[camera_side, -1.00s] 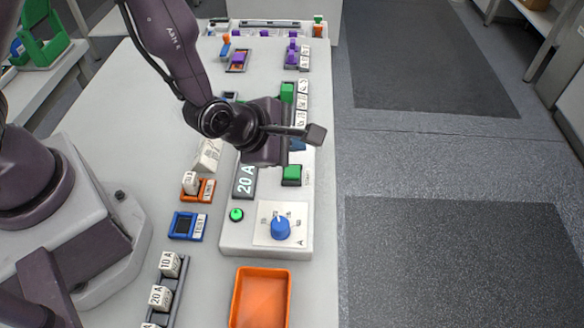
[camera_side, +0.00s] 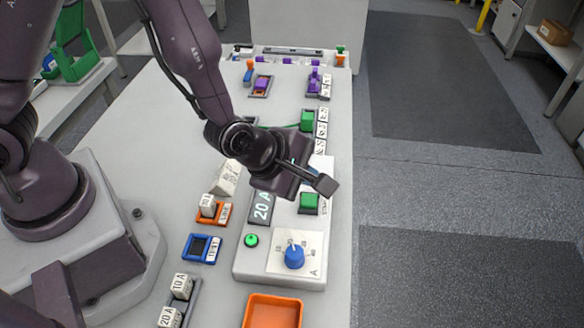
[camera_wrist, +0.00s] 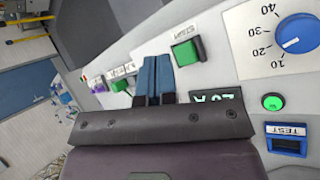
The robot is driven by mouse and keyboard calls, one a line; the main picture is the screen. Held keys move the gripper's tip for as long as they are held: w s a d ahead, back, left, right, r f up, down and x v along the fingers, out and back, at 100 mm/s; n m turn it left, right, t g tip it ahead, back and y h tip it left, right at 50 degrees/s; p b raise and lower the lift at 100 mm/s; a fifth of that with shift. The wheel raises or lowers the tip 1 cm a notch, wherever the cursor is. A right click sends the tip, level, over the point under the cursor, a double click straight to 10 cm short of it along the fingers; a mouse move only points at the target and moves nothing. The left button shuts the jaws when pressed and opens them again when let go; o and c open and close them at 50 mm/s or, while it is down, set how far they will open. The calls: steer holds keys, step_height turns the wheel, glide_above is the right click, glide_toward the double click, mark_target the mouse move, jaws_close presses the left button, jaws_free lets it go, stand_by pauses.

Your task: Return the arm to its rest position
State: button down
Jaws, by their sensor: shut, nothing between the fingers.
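My gripper (camera_wrist: 155,77) has its two blue fingers pressed together with nothing between them in the wrist view. In the side view its dark body (camera_side: 276,172) hangs above the cycler panel (camera_side: 245,262), behind the display, and the fingertips are hidden. My arm is bent and reaches out over the table from the left. The fingers appear apart from the panel, beside the green START button (camera_wrist: 186,53) in the wrist view.
The panel has a blue dial (camera_side: 294,257), a lit green lamp (camera_side: 251,240) and a 20 A display (camera_side: 262,207). A blue test holder (camera_side: 201,248), an orange holder (camera_side: 213,213) and an orange tray (camera_side: 272,311) stand near. The floor on the right is clear.

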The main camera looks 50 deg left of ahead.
steer(key=s+m+g, duration=0.1)
steer(key=m, duration=0.1)
steer(key=s+m+g, duration=0.1)
steer(key=m, duration=0.1)
steer(key=s+m, duration=0.1)
steer(key=m, duration=0.1)
steer(key=shift+s+m+g+h, duration=0.25)
steer(key=shift+m+g+h, duration=0.05)
steer(key=shift+m+g, duration=0.1)
steer(key=s+a+r+m, duration=0.4)
steer(key=a+r+m, duration=0.1)
steer(key=r, duration=0.3)
steer(key=s+a+r+m+y, duration=0.1)
steer(key=s+a+r+m, duration=0.3)
steer(key=r, duration=0.4)
steer(key=s+a+r+m+y, duration=0.1)
steer(key=s+a+r+m, duration=0.2)
steer(key=a+r+m, duration=0.3)
steer(key=shift+s+a+r+t, duration=0.3)
steer(key=shift+s+r, duration=0.1)
steer(key=shift+r, duration=0.5)
stand_by(0.5)
